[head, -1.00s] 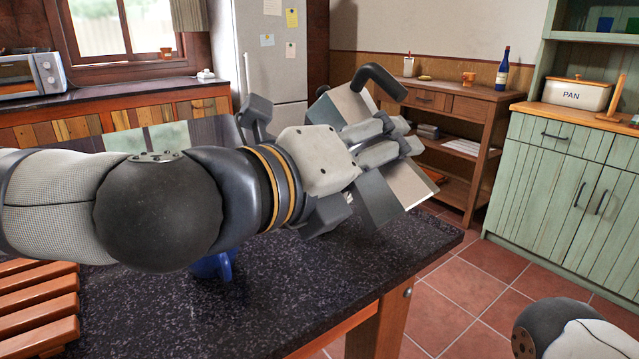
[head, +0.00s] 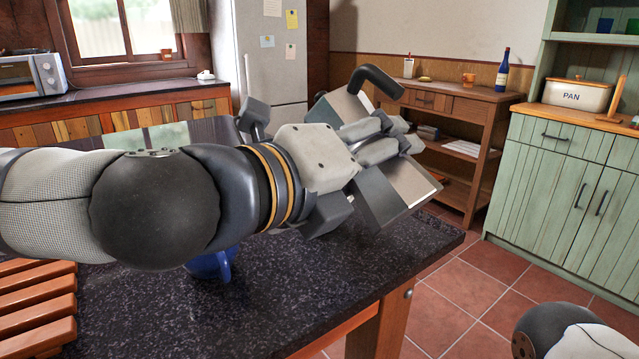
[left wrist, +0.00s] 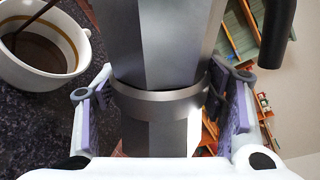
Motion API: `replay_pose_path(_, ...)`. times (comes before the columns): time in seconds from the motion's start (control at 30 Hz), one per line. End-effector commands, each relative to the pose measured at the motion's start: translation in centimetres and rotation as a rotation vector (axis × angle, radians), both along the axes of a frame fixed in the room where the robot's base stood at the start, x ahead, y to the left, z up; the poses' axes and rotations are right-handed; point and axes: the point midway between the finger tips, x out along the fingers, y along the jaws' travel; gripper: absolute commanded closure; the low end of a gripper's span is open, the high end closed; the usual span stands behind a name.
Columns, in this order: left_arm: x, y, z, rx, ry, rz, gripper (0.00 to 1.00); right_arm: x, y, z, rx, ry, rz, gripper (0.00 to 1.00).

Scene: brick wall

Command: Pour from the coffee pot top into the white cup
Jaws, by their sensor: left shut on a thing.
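The coffee pot top (head: 402,190) is faceted silver metal with a black handle. My left gripper (head: 393,140) is shut on it and holds it tilted above the dark table. In the left wrist view the pot top (left wrist: 170,42) sits between the two finger pads of the gripper (left wrist: 160,88). The white cup (left wrist: 38,78) is at the upper left of that view, beside the pot, with dark brown liquid inside. A thin dark streak crosses the cup's opening. The cup does not show in the head view. My right gripper is out of view.
A blue mug (head: 212,265) stands on the dark speckled table (head: 300,300), partly behind my left arm. An orange slatted rack (head: 40,305) lies at the table's left. A wooden side table (head: 450,150) and green cabinet (head: 560,180) stand beyond the tiled floor.

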Motion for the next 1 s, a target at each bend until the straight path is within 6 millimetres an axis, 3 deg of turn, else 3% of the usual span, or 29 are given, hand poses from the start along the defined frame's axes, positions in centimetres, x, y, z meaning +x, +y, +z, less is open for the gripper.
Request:
replay_pose_path(0.1, -0.4, -0.2, 1.7, 0.195, -0.243, -0.004, 0.7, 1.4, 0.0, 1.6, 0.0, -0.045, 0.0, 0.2)
replay_pose_path(0.17, -0.5, -0.5, -0.2, 0.252, -0.3, -0.005, 0.7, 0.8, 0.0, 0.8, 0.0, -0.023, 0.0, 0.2)
replay_pose_path(0.4, -1.2, -1.1, -3.1, 0.388, -0.455, -0.005, 0.7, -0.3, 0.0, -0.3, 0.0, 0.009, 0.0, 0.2)
replay_pose_path(0.53, -1.8, -1.6, -3.2, 0.522, -0.62, -0.003, 0.7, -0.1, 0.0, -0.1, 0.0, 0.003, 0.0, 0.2)
replay_pose_path(0.73, -2.1, -1.8, -3.7, 0.615, -0.728, -0.003, 0.7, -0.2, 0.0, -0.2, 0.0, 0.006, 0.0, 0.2)
replay_pose_path(1.0, -2.0, -1.7, -3.6, 0.619, -0.733, -0.001, 0.7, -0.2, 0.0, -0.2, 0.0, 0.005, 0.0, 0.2)
